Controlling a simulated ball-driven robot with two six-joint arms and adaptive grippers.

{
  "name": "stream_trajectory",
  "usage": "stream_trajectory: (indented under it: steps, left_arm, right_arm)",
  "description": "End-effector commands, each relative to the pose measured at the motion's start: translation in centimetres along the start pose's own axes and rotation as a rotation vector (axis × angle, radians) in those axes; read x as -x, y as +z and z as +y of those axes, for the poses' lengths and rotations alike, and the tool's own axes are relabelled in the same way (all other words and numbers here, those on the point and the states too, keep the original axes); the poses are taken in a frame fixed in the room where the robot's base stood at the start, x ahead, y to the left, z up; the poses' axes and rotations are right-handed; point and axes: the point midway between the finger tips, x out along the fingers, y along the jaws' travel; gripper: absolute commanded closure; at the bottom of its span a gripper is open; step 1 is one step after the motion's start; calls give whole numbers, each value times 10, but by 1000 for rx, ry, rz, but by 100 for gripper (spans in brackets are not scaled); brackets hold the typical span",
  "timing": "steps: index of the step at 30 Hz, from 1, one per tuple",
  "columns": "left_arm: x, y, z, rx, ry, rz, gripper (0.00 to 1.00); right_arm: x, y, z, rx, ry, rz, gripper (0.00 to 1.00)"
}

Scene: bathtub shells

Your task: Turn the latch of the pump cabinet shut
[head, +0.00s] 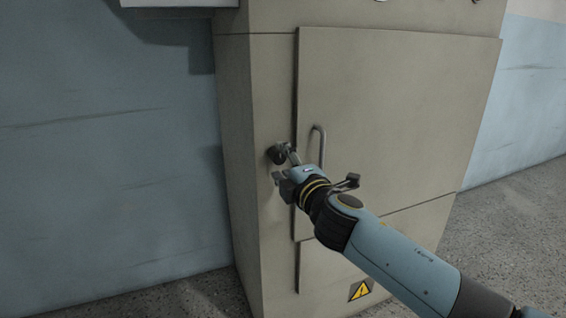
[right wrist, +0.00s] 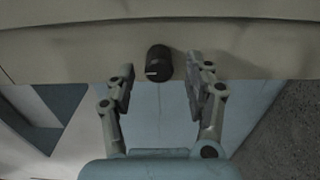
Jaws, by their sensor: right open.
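The pump cabinet (head: 390,110) is a beige metal box with a large door whose panel looks closed. The latch (head: 277,153) is a small dark knob on the cabinet front, just left of the door's edge. In the right wrist view the latch (right wrist: 158,62) is black with a short pale mark, lying between the fingertips with a gap on each side. My right gripper (head: 286,167) is open at the latch and partly hides it in the head view; in the right wrist view its fingers (right wrist: 160,82) stand apart, holding nothing. My left gripper is out of view.
A bent grey door handle (head: 320,135) stands out just right of the latch, close to my right gripper. A yellow warning sign (head: 360,291) is low on the cabinet. A blue wall (head: 100,150) stands at the left; grey floor (head: 510,220) is clear at the right.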

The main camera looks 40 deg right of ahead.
Motion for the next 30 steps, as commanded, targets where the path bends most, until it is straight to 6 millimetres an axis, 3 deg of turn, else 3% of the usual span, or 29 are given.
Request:
stream_trajectory:
  steps: [9,15,21,30]
  left_arm:
    - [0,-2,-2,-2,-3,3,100]
    - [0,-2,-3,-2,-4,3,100]
    - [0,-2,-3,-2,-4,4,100]
    - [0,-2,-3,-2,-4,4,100]
  right_arm:
    - [68,0,-2,1,-4,1,47]
    - [101,0,-2,0,-4,0,47]
    - [113,0,-1,0,-2,1,47]
    - [113,0,-1,0,-2,0,47]
